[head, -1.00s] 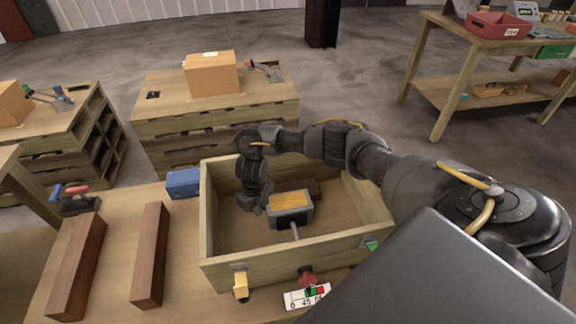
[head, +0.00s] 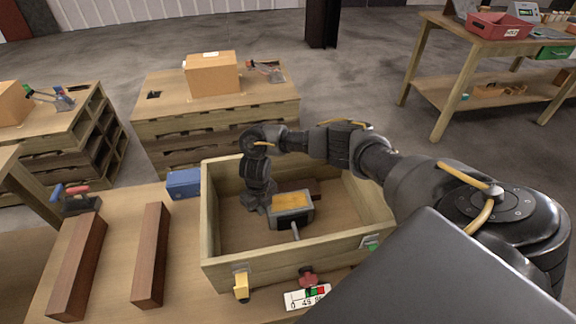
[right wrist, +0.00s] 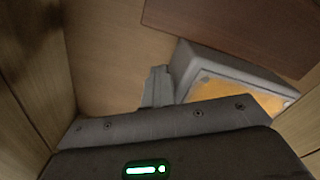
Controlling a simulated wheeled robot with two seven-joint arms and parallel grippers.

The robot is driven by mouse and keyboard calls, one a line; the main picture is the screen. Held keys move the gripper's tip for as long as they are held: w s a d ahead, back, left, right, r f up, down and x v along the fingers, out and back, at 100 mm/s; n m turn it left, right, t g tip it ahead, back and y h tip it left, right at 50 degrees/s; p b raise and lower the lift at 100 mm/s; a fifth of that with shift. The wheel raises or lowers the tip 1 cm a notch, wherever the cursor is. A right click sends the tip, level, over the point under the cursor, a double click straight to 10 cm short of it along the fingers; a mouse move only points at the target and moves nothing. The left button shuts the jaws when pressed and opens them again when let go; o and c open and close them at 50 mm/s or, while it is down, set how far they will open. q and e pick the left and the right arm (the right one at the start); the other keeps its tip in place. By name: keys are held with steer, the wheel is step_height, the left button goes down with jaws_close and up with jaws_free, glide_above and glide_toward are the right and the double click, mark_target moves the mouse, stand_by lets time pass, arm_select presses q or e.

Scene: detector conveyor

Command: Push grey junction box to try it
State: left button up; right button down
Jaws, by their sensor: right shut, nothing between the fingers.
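The grey junction box (head: 291,211), with an orange-yellow panel on top, sits inside an open wooden crate (head: 236,272). It also shows in the right wrist view (right wrist: 181,67), partly cut off by my gripper body. A short grey rod (head: 295,232) sticks out at its front. My right gripper (head: 264,204) is shut and empty, reaching down into the crate at the left side of the box. In the right wrist view its fingertips (right wrist: 157,86) are right beside the box's side; they look to be touching it. My left gripper is out of view.
A dark brown block (right wrist: 238,32) lies behind the box in the crate. The crate walls stand close around my gripper. A blue box (head: 183,183) and two brown bars (head: 151,256) lie to the left.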

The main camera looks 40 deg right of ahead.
steer(key=shift+s+d+f, duration=0.1)
steer(key=shift+s+d, duration=0.1)
steer(key=shift+d, duration=0.25)
stand_by(1.1)
steer(key=shift+a, duration=0.15)
steer(key=shift+w+a+b, duration=0.35)
steer(key=shift+w+a, duration=0.1)
steer(key=shift+a, duration=0.35)
steer(key=shift+w+a, duration=0.2)
steer(key=shift+a, duration=0.25)
